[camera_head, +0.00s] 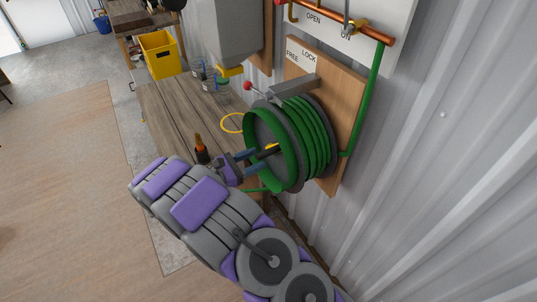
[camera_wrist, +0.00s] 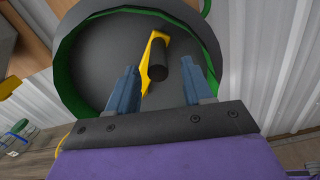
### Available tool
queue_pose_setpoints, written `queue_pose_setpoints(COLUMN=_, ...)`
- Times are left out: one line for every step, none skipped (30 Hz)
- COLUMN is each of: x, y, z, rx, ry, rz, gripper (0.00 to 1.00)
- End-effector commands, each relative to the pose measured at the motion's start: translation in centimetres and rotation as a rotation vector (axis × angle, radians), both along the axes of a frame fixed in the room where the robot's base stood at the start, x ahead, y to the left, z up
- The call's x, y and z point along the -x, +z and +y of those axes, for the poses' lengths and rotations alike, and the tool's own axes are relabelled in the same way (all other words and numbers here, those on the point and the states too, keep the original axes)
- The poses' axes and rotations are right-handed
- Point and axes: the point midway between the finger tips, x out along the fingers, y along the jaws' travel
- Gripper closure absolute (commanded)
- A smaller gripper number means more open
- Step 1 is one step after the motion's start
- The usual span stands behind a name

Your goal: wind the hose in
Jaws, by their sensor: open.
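The green hose (camera_head: 312,133) lies in several coils on a dark reel (camera_head: 291,134), mounted on a wooden board on the wall. A length of hose runs from the reel up to the copper pipe. In the wrist view, the reel's grey face (camera_wrist: 95,62) carries a yellow crank arm (camera_wrist: 150,62) with a black handle (camera_wrist: 159,64). My gripper (camera_head: 256,160) is in front of the reel face. In the wrist view, my gripper (camera_wrist: 158,88) is open, its fingers on either side of the handle's line, and nothing is clamped. I cannot tell whether the handle lies between the fingertips in depth.
A lever with a red knob (camera_head: 248,86) sits above the reel, beside a FREE/LOCK label (camera_head: 300,54). A wooden table (camera_head: 180,112) below holds a dark bottle (camera_head: 201,150), jars (camera_head: 210,82) and a yellow ring (camera_head: 231,123). A yellow bin (camera_head: 160,54) stands behind. Open floor lies left.

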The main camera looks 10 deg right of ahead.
Motion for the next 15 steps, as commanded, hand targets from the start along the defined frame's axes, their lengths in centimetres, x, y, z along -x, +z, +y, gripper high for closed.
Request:
queue_pose_setpoints(x=-0.3, y=-0.2, z=-0.8, rx=0.000, ry=-0.002, rz=0.001, gripper=0.49)
queue_pose_setpoints(x=-0.5, y=-0.2, z=-1.3, rx=0.001, ry=-0.002, rz=0.001, gripper=0.49)
queue_pose_setpoints(x=-0.7, y=-0.2, z=-1.9, rx=0.001, ry=-0.002, rz=0.002, gripper=0.49)
queue_pose_setpoints(x=-0.8, y=-0.2, z=-2.3, rx=0.001, ry=-0.002, rz=0.002, gripper=0.49)
queue_pose_setpoints(x=-1.0, y=-0.2, z=-2.8, rx=0.002, ry=0.000, rz=0.002, gripper=0.49)
queue_pose_setpoints(x=-1.2, y=-0.3, z=-3.3, rx=0.001, ry=-0.001, rz=0.002, gripper=0.49)
queue_pose_setpoints(x=-1.3, y=-0.2, z=-3.7, rx=0.002, ry=0.000, rz=0.001, gripper=0.49)
queue_pose_setpoints(x=-1.4, y=-0.2, z=-4.0, rx=0.003, ry=0.001, rz=0.001, gripper=0.49)
queue_pose_setpoints(x=-1.5, y=-0.2, z=-4.4, rx=0.002, ry=0.000, rz=0.001, gripper=0.49)
queue_pose_setpoints(x=-1.6, y=-0.2, z=-4.7, rx=0.003, ry=0.000, rz=0.001, gripper=0.49)
queue_pose_setpoints(x=-1.7, y=-0.2, z=-4.9, rx=0.004, ry=0.001, rz=0.001, gripper=0.49)
queue_pose_setpoints(x=-1.8, y=-0.2, z=-5.3, rx=0.002, ry=0.000, rz=0.001, gripper=0.49)
queue_pose_setpoints(x=-1.8, y=-0.2, z=-5.5, rx=0.002, ry=0.000, rz=0.001, gripper=0.49)
queue_pose_setpoints(x=-1.8, y=-0.2, z=-5.7, rx=0.001, ry=-0.001, rz=0.002, gripper=0.49)
queue_pose_setpoints(x=-1.9, y=-0.1, z=-5.8, rx=0.002, ry=0.000, rz=0.002, gripper=0.49)
